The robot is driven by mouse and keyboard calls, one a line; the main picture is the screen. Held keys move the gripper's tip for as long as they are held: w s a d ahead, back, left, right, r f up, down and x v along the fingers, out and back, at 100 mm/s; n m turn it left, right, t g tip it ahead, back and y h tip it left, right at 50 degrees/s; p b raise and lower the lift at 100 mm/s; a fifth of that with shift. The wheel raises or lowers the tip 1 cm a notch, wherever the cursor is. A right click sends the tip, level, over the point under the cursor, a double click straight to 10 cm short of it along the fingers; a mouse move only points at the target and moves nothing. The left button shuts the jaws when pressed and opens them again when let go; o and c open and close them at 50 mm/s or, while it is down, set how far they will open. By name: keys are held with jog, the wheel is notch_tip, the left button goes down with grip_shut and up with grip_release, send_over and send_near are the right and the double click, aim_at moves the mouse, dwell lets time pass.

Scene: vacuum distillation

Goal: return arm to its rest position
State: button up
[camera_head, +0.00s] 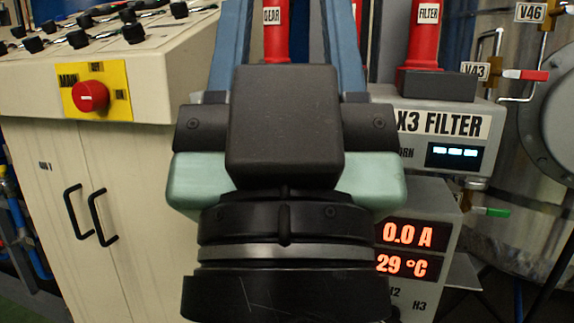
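My gripper (287,40) fills the middle of the head view, seen from behind. Its black wrist is at the bottom, with a pale green body and a black block above. Two long blue fingers reach up and away, set well apart, with no object visible held between them. Their tips are cut off by the top edge, so the space between the tips is hidden. The arm behind the wrist is out of view.
An X3 filter unit (440,125), a display box (410,250) and a steel vessel (500,235) with valves stand right.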

notch_tip(320, 180, up, 36)
jog(key=p, duration=3.5)
jog(key=shift+w+r, duration=0.15)
jog(key=shift+r, duration=0.05)
